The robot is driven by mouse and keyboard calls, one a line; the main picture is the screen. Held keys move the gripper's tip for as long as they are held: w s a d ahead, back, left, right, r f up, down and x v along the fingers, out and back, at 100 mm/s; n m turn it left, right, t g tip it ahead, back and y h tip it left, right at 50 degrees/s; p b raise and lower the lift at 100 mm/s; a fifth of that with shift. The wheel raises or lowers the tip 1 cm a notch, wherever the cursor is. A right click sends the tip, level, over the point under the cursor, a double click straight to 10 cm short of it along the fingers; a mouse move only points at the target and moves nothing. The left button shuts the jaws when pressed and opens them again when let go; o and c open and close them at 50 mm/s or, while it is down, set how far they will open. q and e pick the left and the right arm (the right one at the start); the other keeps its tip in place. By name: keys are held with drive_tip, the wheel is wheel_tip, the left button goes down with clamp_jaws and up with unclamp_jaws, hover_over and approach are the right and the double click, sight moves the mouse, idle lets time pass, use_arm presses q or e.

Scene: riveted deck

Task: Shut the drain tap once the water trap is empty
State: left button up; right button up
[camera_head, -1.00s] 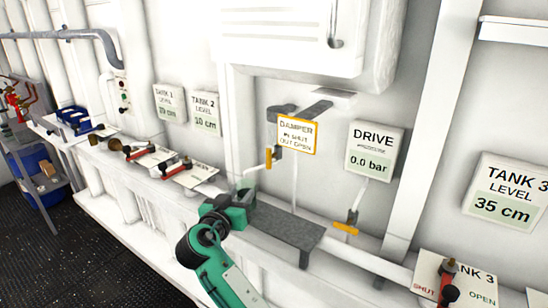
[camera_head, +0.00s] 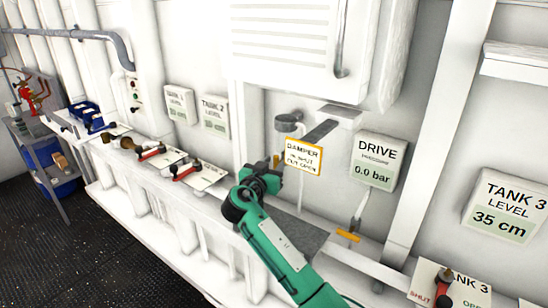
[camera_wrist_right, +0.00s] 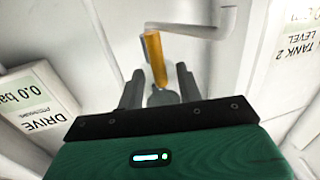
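My right gripper (camera_head: 270,172) is at the wall below the damper sign, at a yellow-handled tap (camera_head: 276,160) that it mostly hides. In the right wrist view, my right gripper (camera_wrist_right: 161,88) is open, its fingers on either side of the lower end of the yellow handle (camera_wrist_right: 155,60). I cannot tell whether they touch it. A second yellow handle (camera_head: 347,236) lies nearly level on the pipe under the drive pressure gauge (camera_head: 375,160), which reads 0.0 bar. No label shows which is the drain tap. I cannot make out the water trap or its level. My left gripper is out of view.
A dark grey shelf (camera_head: 305,236) lies beside my right forearm. Red-handled valves (camera_head: 187,171) stand on the ledge at left. The tank 3 level panel (camera_head: 508,208) reads 35 cm.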

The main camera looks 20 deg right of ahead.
drive_tip(key=shift+w+d, duration=0.3)
drive_tip(key=shift+w, duration=0.05)
drive_tip(key=shift+c, duration=0.5)
